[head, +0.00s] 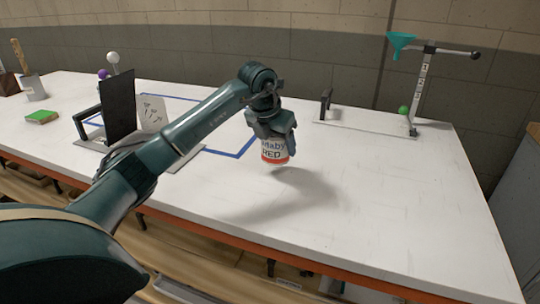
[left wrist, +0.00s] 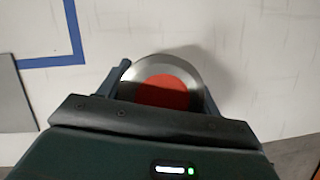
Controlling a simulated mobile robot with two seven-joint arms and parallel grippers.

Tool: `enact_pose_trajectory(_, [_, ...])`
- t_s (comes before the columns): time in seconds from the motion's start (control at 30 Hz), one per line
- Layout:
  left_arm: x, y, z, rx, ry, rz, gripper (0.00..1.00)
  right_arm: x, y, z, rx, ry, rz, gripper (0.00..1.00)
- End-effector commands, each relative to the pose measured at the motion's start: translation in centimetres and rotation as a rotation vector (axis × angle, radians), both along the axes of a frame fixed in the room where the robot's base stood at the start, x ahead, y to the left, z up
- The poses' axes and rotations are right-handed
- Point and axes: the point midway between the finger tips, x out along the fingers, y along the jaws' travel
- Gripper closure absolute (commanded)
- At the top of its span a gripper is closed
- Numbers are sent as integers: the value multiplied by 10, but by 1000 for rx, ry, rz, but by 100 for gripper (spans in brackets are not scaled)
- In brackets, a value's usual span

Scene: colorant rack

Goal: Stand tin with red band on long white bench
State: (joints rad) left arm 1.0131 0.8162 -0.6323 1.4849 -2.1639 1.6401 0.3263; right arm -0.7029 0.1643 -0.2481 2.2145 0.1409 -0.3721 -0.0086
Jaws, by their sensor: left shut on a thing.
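The tin with the red band (head: 273,152) is upright in my left gripper (head: 273,131), which points down over the long white bench (head: 400,185). The gripper is shut on the tin near its top. In the left wrist view the tin's round metal lid with a red centre (left wrist: 162,88) sits between the fingers (left wrist: 165,85). I cannot tell for sure whether the tin's base touches the bench. My right gripper is not in view.
Blue tape (head: 238,156) outlines an area left of the tin. A black panel and sketch board (head: 152,113) stand there, with a green book (head: 42,117) further left. A stand with a teal funnel (head: 400,42) is at back right. The bench front and right are clear.

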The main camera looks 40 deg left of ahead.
Motion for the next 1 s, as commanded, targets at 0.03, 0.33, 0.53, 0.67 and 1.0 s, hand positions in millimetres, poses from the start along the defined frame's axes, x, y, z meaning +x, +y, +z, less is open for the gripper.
enact_pose_trajectory(0.03, [0,0,-5,-1,-2,0,62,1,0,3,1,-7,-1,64])
enact_pose_trajectory(0.33, [0,-1,-37,-1,1,-1,62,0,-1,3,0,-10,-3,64])
enact_pose_trajectory(0.53, [0,-1,-47,-1,-4,-1,62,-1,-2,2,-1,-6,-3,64])
enact_pose_trajectory(0.67, [0,0,-47,-1,-3,-1,62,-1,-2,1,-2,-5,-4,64])
enact_pose_trajectory(1.0, [0,0,-51,-1,-2,-1,20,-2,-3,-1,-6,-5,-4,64])
